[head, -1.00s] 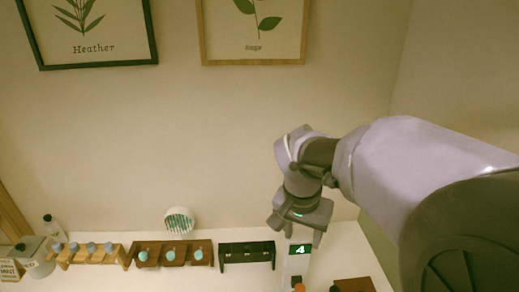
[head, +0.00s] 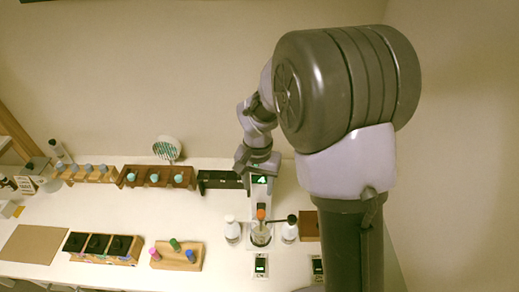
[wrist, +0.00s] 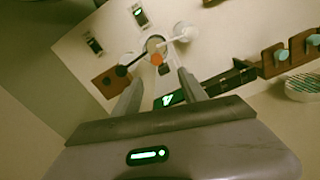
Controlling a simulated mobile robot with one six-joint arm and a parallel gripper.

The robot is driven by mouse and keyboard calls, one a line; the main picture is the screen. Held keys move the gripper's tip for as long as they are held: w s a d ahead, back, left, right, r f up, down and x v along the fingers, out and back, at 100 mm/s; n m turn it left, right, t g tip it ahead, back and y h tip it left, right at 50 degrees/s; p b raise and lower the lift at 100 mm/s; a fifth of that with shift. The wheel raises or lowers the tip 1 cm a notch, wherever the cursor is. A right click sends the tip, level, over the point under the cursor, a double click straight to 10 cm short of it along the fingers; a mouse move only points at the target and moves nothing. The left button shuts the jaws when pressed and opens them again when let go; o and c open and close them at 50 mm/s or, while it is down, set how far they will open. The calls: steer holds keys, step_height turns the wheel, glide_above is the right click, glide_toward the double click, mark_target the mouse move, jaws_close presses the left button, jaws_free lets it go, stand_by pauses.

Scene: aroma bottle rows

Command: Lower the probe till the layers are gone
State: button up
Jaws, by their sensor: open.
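A white stand with a green-lit display reading 4 (head: 262,180) is at the back of the table. An orange knob (head: 261,214), perhaps the probe's top, is in front of it above a glass beaker (head: 260,236). The knob also shows in the wrist view (wrist: 156,59), with the beaker (wrist: 153,42) partly visible beyond it. Any layers in the beaker are too small to tell. My gripper (wrist: 160,78) is open and empty, with the orange knob seen between its fingertips in the wrist view but apart from them. In the head view it is by the display.
A black rack (head: 220,180) and a brown rack (head: 128,178) stand left. A brown box (head: 309,227) is right. A small device (head: 261,265) lies in front.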

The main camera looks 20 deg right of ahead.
steer(key=f, duration=0.4)
steer(key=d+f, duration=0.1)
steer(key=f, duration=0.2)
steer(key=shift+s+d, duration=0.1)
steer(key=shift+s, duration=0.2)
step_height(320, 180, up, 21)
steer(key=p, duration=0.4)
steer(key=shift+w, duration=0.15)
steer(key=shift+r, duration=0.1)
steer(key=s+a+f+n+t+y+b, duration=0.1)
steer(key=s+a+f+t+b, duration=0.1)
steer(key=s+f+b, duration=0.7)
steer(key=s+a+f+n+t+y+b, duration=0.1)
steer(key=s+f+b, duration=0.9)
steer(key=b, duration=1)
steer(key=a+f+t, duration=0.1)
steer(key=t, duration=0.1)
steer(key=shift+s+a+f+t, duration=0.2)
steer(key=shift+s+f+t, duration=0.1)
steer(key=shift+t, duration=0.1)
